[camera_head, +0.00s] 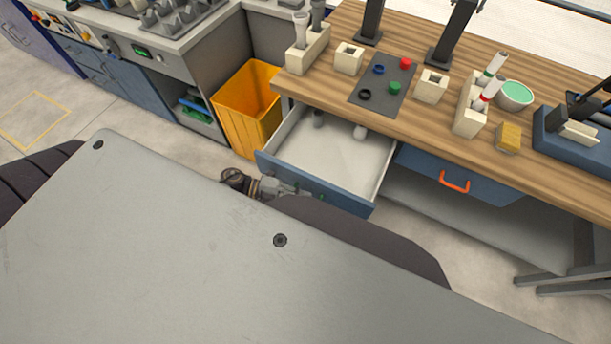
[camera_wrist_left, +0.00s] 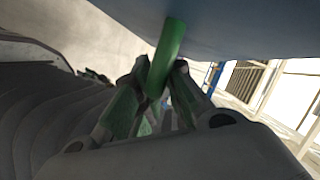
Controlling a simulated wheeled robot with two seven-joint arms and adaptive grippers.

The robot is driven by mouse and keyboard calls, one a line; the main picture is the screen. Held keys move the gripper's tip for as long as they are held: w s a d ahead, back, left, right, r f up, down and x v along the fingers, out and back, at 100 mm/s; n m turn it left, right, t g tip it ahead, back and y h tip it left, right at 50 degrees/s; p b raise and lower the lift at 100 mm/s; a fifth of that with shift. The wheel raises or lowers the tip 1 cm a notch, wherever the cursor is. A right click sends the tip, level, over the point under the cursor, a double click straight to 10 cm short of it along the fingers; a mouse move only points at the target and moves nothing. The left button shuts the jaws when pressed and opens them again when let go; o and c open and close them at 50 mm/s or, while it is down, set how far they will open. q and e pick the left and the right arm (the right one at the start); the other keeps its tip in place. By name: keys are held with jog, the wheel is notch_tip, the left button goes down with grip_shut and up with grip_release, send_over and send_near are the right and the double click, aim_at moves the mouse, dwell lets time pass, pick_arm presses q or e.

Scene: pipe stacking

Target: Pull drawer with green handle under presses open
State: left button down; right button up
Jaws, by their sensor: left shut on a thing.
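The blue-fronted drawer (camera_head: 318,186) under the wooden bench is pulled out, and its pale inside shows. The green handle (camera_wrist_left: 168,55) is on the drawer's blue front in the left wrist view. My left gripper (camera_wrist_left: 157,82) is shut on this handle, with a finger on each side. In the head view my left gripper (camera_head: 288,189) is low against the drawer front, partly hidden by my own body. My right gripper is not in view.
A closed blue drawer with an orange handle (camera_head: 454,182) is to the right. A yellow bin (camera_head: 248,105) stands close to the open drawer's left side. The bench (camera_head: 430,130) above holds press stands, pipe holders, a button panel (camera_head: 382,84) and a bowl (camera_head: 514,95).

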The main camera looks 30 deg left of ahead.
pick_arm(q)
jog(key=shift+s, duration=0.3)
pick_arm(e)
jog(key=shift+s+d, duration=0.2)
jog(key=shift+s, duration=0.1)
pick_arm(q)
jog(key=c, duration=1.8)
grip_release()
jog(key=v, duration=1.2)
jog(key=shift+a, duration=0.1)
